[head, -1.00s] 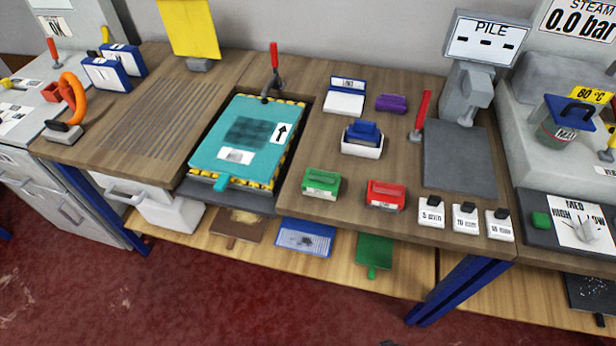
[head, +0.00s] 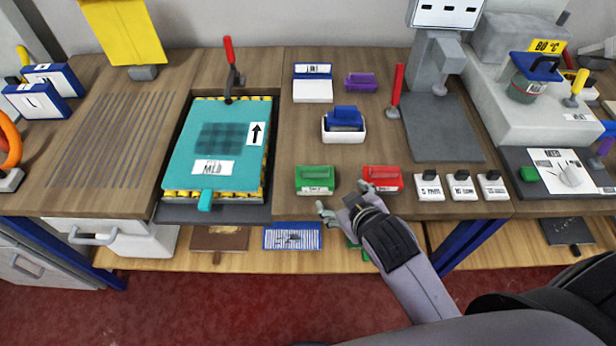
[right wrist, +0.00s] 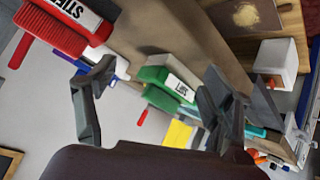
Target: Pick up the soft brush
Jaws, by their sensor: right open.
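The soft brush (head: 315,180) is a green block with a handle on top, near the front edge of the wooden bench. In the right wrist view the green brush (right wrist: 168,85) carries a label reading SOFT and appears between and beyond my fingers. My right gripper (head: 345,197) is open and empty at the bench's front edge, just right of and in front of the green brush, apart from it. Its spread fingers (right wrist: 155,100) also show in the right wrist view. My left gripper is in no view.
A red brush (head: 382,179), labelled STIFF in the wrist view, stands close to the right of the green one. A blue brush in a white holder (head: 344,126) stands behind. A teal-covered plate (head: 215,145) lies left. Bare bench lies between them.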

